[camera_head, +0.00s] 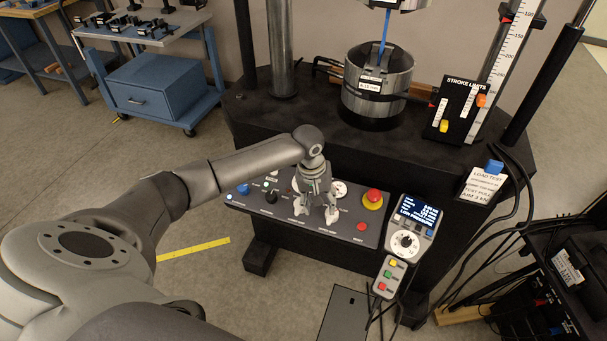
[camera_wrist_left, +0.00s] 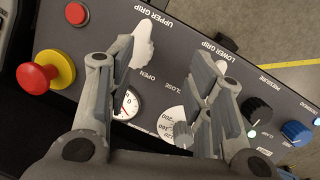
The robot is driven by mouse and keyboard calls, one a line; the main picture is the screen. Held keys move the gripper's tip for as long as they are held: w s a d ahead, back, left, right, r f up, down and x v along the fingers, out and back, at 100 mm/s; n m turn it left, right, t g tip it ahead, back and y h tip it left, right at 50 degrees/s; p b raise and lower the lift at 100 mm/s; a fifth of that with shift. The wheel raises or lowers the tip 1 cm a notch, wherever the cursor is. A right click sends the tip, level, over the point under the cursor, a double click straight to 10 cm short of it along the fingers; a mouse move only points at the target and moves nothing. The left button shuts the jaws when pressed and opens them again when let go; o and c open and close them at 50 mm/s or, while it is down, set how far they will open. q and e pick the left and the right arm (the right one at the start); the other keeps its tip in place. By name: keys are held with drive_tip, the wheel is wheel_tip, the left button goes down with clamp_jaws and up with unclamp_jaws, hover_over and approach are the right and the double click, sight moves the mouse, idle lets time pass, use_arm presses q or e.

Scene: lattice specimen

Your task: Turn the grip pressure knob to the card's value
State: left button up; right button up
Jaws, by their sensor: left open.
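My left gripper (camera_head: 317,195) is open over the middle of the sloping control panel (camera_head: 257,207). In the left wrist view its fingers (camera_wrist_left: 160,72) stand apart, with nothing held between them. My right gripper is out of view.
White UPPER GRIP (camera_wrist_left: 144,45) and LOWER GRIP levers stand near the fingers. A red emergency button (camera_head: 372,197), black knob (camera_wrist_left: 257,110) and blue knob (camera_wrist_left: 296,133) flank them. A handheld controller (camera_head: 407,238) hangs at the right. Cables run along the right side.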

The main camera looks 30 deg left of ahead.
use_arm(q)
drive_tip(key=w+a+r+n, duration=0.55)
drive_tip(key=a+r, duration=0.25)
drive_tip(key=a, duration=0.3)
drive_tip(key=f, duration=0.3)
drive_tip(key=w+f, duration=0.1)
drive_tip(key=f, duration=0.2)
drive_tip(key=w+d+f+p, duration=0.1)
drive_tip(key=f, duration=0.3)
drive_tip(key=shift+f, duration=0.1)
drive_tip(key=c, duration=1.1)
drive_tip(key=shift+o, duration=0.2)
drive_tip(key=shift+m, duration=0.35)
drive_tip(key=m+y, duration=0.1)
drive_tip(key=m, duration=0.4)
drive_tip(key=shift+d, duration=0.1)
drive_tip(key=m+y, duration=0.1)
drive_tip(key=m, duration=0.4)
drive_tip(key=shift+m+g, duration=0.3)
drive_tip(key=shift+m, duration=0.1)
